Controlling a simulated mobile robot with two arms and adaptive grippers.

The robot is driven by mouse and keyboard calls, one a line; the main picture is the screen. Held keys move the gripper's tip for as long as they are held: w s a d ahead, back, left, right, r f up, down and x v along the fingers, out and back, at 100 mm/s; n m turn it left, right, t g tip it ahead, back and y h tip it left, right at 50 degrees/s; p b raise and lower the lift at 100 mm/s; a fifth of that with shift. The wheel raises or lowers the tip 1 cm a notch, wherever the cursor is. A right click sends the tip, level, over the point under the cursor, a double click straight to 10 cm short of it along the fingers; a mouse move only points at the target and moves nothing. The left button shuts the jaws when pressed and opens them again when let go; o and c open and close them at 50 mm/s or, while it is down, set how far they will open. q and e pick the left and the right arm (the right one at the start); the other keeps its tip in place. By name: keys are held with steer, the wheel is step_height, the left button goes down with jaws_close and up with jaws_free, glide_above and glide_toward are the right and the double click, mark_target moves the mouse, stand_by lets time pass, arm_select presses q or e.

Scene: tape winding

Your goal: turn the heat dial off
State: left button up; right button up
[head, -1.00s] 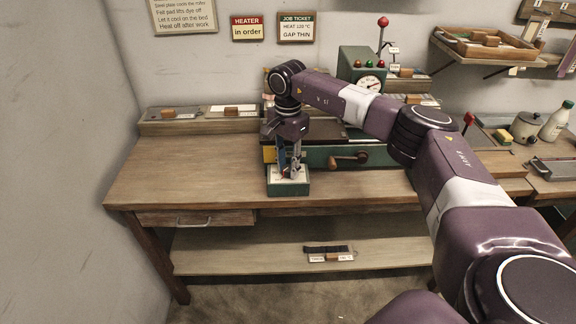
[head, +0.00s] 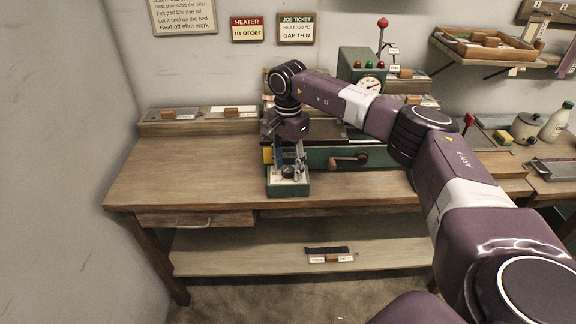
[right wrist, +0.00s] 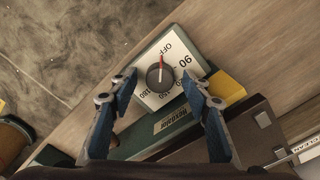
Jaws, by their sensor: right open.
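The heat dial (right wrist: 160,76) is a dark round knob with a red pointer line on a pale plate (right wrist: 183,45) marked OFF, 90 and higher numbers. In the right wrist view its red line points toward OFF. In the head view the dial (head: 288,173) sits on top of a green box (head: 288,189) at the bench's front edge. My right gripper (head: 287,165) is open above the dial. In the right wrist view its fingers (right wrist: 160,82) stand spread on either side of the knob, apart from it. My left gripper is not in view.
A gauge box (head: 360,72) with a red-knobbed lever stands behind. The wooden bench (head: 190,170) is clear at left. A wall sign (head: 247,29) reads "HEATER in order".

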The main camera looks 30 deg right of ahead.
mark_target(287, 168)
step_height(287, 168, up, 12)
stand_by(0.4)
steer(key=shift+a+f, duration=0.1)
stand_by(0.3)
